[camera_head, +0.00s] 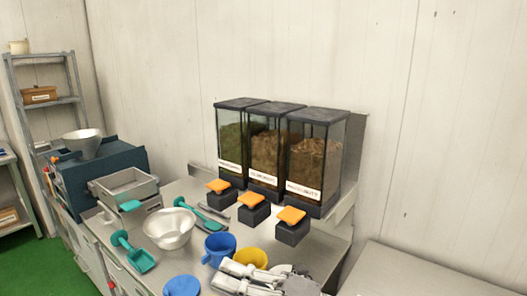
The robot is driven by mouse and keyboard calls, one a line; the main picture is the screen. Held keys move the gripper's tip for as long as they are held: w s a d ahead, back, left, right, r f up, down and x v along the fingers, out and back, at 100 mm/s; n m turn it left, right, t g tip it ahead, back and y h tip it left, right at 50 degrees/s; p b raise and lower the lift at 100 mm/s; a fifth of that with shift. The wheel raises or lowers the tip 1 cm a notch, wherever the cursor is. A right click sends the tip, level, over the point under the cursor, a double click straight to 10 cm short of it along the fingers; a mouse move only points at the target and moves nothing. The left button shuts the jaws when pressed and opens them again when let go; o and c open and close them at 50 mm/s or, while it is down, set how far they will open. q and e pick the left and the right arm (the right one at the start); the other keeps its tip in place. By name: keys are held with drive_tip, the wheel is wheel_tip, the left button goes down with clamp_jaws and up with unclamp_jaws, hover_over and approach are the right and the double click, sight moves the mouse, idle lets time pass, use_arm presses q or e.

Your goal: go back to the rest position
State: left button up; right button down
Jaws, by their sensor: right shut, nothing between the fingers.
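My right gripper (225,274) is at the bottom centre of the head view, shut and empty. It is in front of a yellow cup (250,257) and beside a blue cup (219,246), and it partly hides the yellow cup. I cannot tell whether it touches either cup. My left gripper is not in view.
Three dispensers (268,152) with orange knobs stand against the wall on the metal table (187,190). A metal bowl (169,229), teal scoops (133,252) and a blue round thing (182,287) lie left of my gripper. A bare grey surface (420,285) is at right.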

drive_tip(key=w+d+f+m+t+h, duration=0.1)
drive_tip(key=w+d+m+t+h, duration=0.2)
drive_tip(key=d+m+t+h, duration=0.35)
drive_tip(key=w+d+m+t+h, duration=0.35)
drive_tip(key=m+t, duration=0.45)
drive_tip(key=m, duration=0.4)
drive_tip(key=s+d+f+m+g+h, duration=0.2)
drive_tip(key=d+f+m+g+h, duration=0.2)
drive_tip(key=d+f+m+h, duration=0.9)
drive_tip(key=s+d+f+g+y, duration=0.3)
drive_tip(key=s+f+g, duration=0.9)
drive_tip(key=s+f, duration=0.95)
wheel_tip(320, 180, down, 29)
drive_tip(key=s+g+b, duration=0.1)
drive_tip(key=s+b, duration=0.2)
drive_tip(key=b, duration=0.2)
drive_tip(key=s+d+f+b, duration=0.1)
drive_tip(key=s+f+b, duration=0.1)
drive_tip(key=s+f, duration=0.6)
drive_tip(key=s+d+f+g+b, duration=0.1)
drive_tip(key=s+f+b, duration=0.2)
drive_tip(key=s+f, duration=0.5)
drive_tip(key=shift+s+d+f, duration=0.35)
drive_tip(key=shift+d+f, duration=0.05)
drive_tip(key=shift+f, duration=2.15)
drive_tip(key=shift+m+g, duration=0.25)
